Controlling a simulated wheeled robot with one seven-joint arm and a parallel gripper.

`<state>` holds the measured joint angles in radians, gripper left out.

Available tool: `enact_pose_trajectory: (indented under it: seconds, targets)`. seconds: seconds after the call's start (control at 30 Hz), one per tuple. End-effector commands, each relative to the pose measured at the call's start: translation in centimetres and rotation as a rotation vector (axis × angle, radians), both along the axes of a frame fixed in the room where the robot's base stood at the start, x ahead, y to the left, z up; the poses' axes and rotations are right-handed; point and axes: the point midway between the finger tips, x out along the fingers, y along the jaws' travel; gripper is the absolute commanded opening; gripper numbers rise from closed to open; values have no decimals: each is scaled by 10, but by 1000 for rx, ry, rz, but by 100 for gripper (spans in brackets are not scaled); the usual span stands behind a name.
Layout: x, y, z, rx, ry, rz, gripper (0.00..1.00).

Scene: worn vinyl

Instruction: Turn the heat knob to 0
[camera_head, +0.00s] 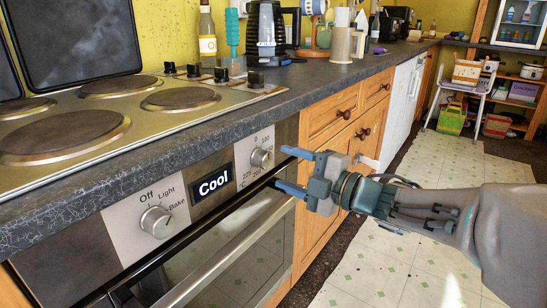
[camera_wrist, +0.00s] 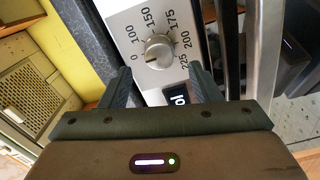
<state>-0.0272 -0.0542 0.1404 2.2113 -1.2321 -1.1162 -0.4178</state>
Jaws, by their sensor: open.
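The heat knob (camera_head: 262,158) is a round silver dial on the oven's front panel, right of a display reading "Cool" (camera_head: 213,182). In the wrist view the knob (camera_wrist: 160,51) has a scale of 0, 100, 150, 175, 200 and 225 around it. I cannot clearly tell which number it points to. My gripper (camera_head: 280,166) is open and empty, just right of and in front of the knob. In the wrist view its fingers (camera_wrist: 160,70) stand either side below the knob, apart from it.
A second knob (camera_head: 157,222), marked Off, Light and Bake, is further left. The oven handle (camera_head: 232,243) runs below the panel. The countertop edge (camera_head: 190,147) juts above it. Wooden drawers (camera_head: 342,114) stand to the right, with open floor (camera_head: 400,262) in front.

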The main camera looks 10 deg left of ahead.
Motion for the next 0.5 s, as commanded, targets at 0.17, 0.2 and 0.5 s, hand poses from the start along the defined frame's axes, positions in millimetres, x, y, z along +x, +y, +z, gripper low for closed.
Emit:
enact_pose_trajectory:
  seconds: [0.17, 0.2, 0.5]
  targets:
    - [-15, -40, 3, 0, 2, -5, 57]
    - [-18, -47, 3, 1, 2, -5, 57]
    - [-31, -76, 0, 0, 1, -3, 57]
